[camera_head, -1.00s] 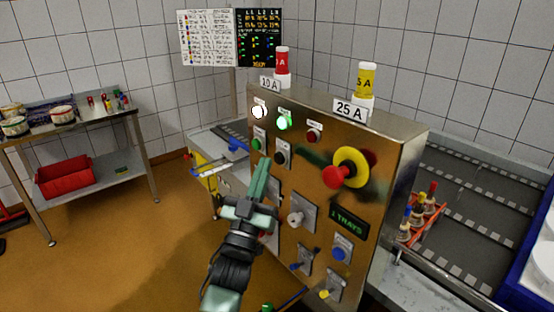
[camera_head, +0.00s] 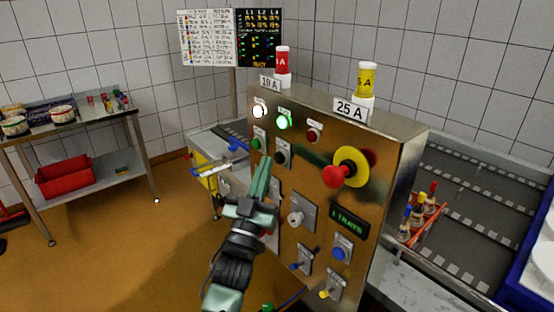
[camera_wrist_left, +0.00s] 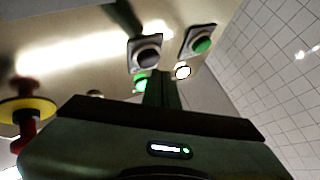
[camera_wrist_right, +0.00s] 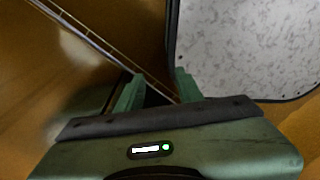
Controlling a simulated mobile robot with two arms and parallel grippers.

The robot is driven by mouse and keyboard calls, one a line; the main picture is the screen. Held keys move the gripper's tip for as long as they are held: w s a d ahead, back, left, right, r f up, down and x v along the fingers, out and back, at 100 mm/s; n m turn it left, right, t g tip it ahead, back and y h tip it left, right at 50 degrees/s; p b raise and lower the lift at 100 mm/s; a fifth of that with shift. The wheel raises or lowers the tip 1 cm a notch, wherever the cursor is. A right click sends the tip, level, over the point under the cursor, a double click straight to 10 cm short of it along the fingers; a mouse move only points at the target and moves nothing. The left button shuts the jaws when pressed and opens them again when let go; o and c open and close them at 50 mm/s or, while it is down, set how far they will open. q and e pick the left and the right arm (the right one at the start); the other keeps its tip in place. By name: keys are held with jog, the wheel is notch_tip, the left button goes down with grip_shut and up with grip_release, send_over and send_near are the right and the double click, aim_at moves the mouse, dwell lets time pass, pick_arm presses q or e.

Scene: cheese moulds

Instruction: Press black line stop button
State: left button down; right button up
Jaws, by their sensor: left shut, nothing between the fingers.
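The black button (camera_head: 281,153) sits on a square plate on the metal control panel (camera_head: 322,218), right of a green button (camera_head: 258,143). In the left wrist view the black button (camera_wrist_left: 148,57) and green button (camera_wrist_left: 201,46) are ahead of the fingers. My left gripper (camera_head: 262,166) is shut and empty, its tips a little below and left of the black button in the head view. They look apart from it; the exact gap is hard to tell. My right gripper (camera_wrist_right: 158,88) shows only in its wrist view, open and empty.
A red knob on a yellow disc (camera_head: 349,167) juts from the panel. A lit green lamp (camera_head: 284,122), a white lamp (camera_head: 259,112) and a dark red lamp (camera_head: 313,136) are above the buttons. A grey selector knob (camera_head: 296,217) and blue button (camera_head: 339,253) are lower.

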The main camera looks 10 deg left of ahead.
pick_arm(q)
jog(key=shift+w+d, duration=0.2)
jog(key=shift+w+d, duration=0.3)
jog(key=shift+w, duration=0.1)
dwell(0.8)
jog(key=shift+s+a, duration=0.6)
jog(key=shift+s, duration=0.15)
jog(key=shift+s+a+p, duration=0.6)
jog(key=shift+s+a, duration=0.2)
jog(key=shift+s, duration=0.2)
jog(key=shift+s+a+p, duration=0.55)
jog(key=shift+s+a, duration=0.2)
jog(key=shift+s, duration=0.2)
jog(key=shift+f, duration=0.1)
